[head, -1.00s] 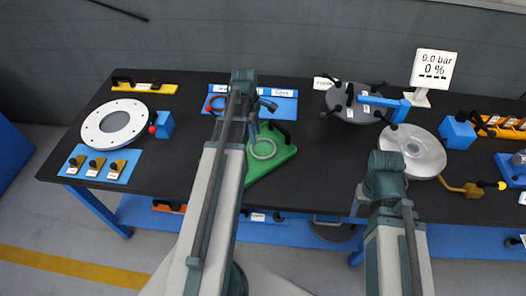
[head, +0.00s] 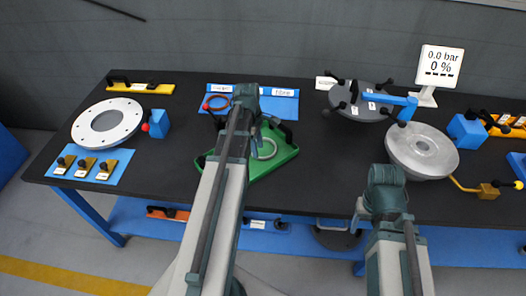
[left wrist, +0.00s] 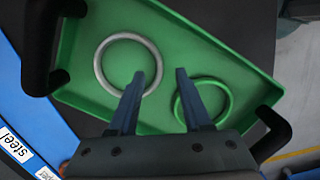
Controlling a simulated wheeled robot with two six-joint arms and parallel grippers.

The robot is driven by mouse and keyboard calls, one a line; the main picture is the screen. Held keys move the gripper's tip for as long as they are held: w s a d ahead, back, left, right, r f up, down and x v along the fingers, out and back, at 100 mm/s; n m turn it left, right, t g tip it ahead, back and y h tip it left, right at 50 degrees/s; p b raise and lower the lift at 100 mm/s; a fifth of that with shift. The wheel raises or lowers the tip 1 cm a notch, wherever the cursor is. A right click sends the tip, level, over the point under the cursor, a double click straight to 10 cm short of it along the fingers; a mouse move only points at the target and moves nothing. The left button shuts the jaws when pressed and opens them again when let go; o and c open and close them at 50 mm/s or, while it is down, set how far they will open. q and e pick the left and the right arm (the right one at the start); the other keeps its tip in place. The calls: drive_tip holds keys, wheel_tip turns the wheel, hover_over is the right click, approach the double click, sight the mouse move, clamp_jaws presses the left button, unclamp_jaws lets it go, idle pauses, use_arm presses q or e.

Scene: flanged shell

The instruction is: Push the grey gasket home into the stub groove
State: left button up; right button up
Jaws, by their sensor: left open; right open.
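A green tray (head: 208,160) stands mid-table; it also fills much of the left wrist view (left wrist: 225,60). The grey gasket (left wrist: 97,62), a thin ring, lies flat in it, next to a green ring (left wrist: 229,103). The grey gasket also shows in the head view (head: 275,151). My left gripper (left wrist: 164,72) is open and empty above the tray, its fingertips between the two rings, the left one overlapping the grey ring in view. My right arm's jaws are hidden. A silver round part with a central hub (head: 402,150) stands at right; I cannot make out a groove.
A white flange ring with holes (head: 82,127) lies at left by a blue clamp (head: 155,123). A dark round cover with knobs (head: 350,110) sits behind the silver part. A blue mat (head: 280,104) lies behind the tray. Bare table lies between tray and silver part.

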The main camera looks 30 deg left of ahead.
use_arm(q)
wheel_tip(320, 180, down, 4)
drive_tip(key=b, duration=0.3)
drive_tip(key=shift+d, duration=0.1)
drive_tip(key=shift+r, duration=0.15)
clamp_jaws()
idle(1.1)
